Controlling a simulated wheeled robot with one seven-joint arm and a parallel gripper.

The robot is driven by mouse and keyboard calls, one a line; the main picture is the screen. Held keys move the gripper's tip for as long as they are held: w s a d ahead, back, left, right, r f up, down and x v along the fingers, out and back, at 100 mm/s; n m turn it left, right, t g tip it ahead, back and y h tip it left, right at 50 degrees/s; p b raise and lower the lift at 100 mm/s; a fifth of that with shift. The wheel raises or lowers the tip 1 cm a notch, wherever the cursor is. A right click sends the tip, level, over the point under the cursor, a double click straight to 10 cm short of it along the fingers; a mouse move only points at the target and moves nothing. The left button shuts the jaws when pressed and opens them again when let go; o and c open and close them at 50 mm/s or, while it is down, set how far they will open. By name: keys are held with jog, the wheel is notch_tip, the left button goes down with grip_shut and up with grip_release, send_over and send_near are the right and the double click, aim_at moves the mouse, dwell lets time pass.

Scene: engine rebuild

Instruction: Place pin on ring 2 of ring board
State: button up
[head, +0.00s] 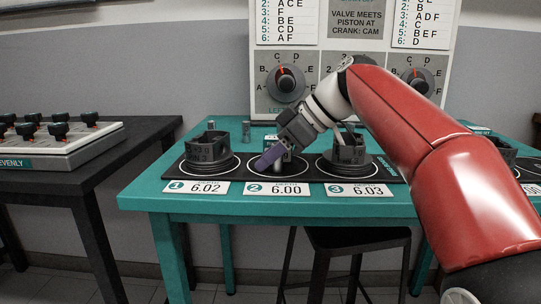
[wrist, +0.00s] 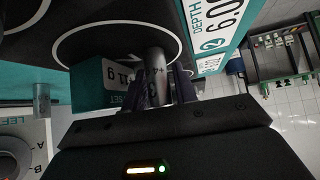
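The black ring board (head: 180,181) lies on the teal table, with white circles and numbered cards. Ring 2 (head: 300,188) is behind the card reading 6.00; its white outline also shows in the wrist view (wrist: 58,45). My gripper (head: 272,160) is low over ring 2, pointing down. In the wrist view, a silver pin (wrist: 156,66) with dark markings stands between my gripper's two fingers (wrist: 160,88), which appear closed on it. The pin's end lies within the ring 2 outline in that view. I cannot tell whether it touches the board.
Dark pistons stand on ring 1 (head: 209,150) and ring 3 (head: 349,152), close on both sides. A teal block (wrist: 103,88) is beside the pin. Small grey cylinders (head: 246,131) stand behind the board. A dial panel (head: 285,83) rises at the back.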

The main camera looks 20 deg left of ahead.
jog(key=shift+r, duration=0.1)
jog(key=shift+d+r, duration=0.15)
jog(key=shift+r, duration=0.1)
jog(key=p+v, duration=0.3)
jog(key=v, duration=0.8)
jog(key=shift+d+r, duration=0.15)
jog(key=shift+d, duration=0.05)
